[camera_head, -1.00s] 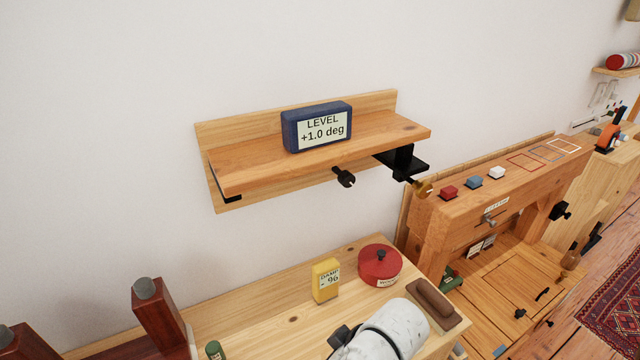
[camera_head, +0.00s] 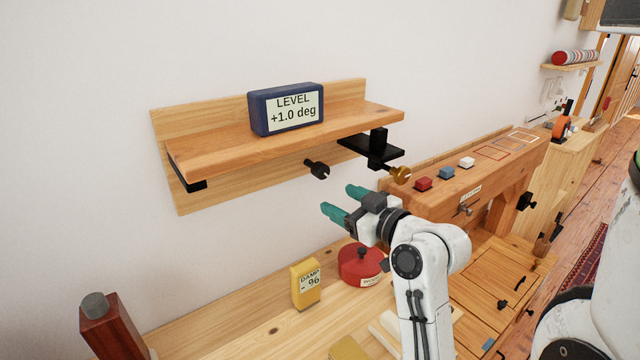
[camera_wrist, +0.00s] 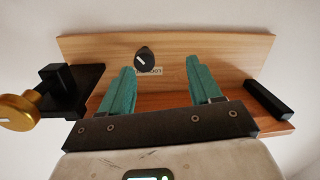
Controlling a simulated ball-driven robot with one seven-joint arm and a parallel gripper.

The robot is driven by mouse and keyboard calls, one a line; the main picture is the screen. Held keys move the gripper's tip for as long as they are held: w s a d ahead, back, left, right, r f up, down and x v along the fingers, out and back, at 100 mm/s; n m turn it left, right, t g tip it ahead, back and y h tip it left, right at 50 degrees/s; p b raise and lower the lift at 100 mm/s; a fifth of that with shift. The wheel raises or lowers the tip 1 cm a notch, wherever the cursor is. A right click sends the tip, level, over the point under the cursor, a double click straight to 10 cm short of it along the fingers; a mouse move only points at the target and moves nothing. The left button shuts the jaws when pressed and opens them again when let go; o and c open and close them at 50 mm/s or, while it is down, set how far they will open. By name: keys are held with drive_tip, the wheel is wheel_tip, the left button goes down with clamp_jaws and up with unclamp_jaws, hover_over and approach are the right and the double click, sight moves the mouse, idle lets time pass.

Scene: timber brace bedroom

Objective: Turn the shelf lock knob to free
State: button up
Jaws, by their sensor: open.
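The black lock knob (camera_head: 317,170) sticks out below the wall shelf (camera_head: 240,155), left of and above my gripper in the head view. In the wrist view the black knob (camera_wrist: 145,58) carries a white line that slants. A small label (camera_wrist: 150,71) beside it is upside down and partly covered, so I cannot read it fully. My gripper (camera_head: 346,202) has teal fingers and is open and empty, apart from the knob. In the wrist view the knob shows between the fingertips (camera_wrist: 159,66), nearer the left one.
A brass knob (camera_head: 400,175) sits on a black bracket (camera_head: 370,150) at the shelf's right end. A blue level reading +1.0 deg (camera_head: 287,108) stands on the shelf. A yellow damp meter (camera_head: 306,284) and a red round tin (camera_head: 361,265) stand on the bench below.

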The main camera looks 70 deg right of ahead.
sight(325, 173)
drive_tip(key=shift+h, duration=0.6)
drive_tip(key=w+d, duration=0.2)
drive_tip(key=w+d+r+p, duration=0.1)
drive_tip(key=w+d, duration=0.1)
drive_tip(key=w, duration=0.1)
drive_tip(key=w+d+r+p, duration=0.1)
drive_tip(key=w+d, duration=0.1)
drive_tip(key=d, duration=0.1)
drive_tip(key=shift+w, duration=0.35)
drive_tip(key=shift+c, duration=0.3)
drive_tip(key=c, duration=1)
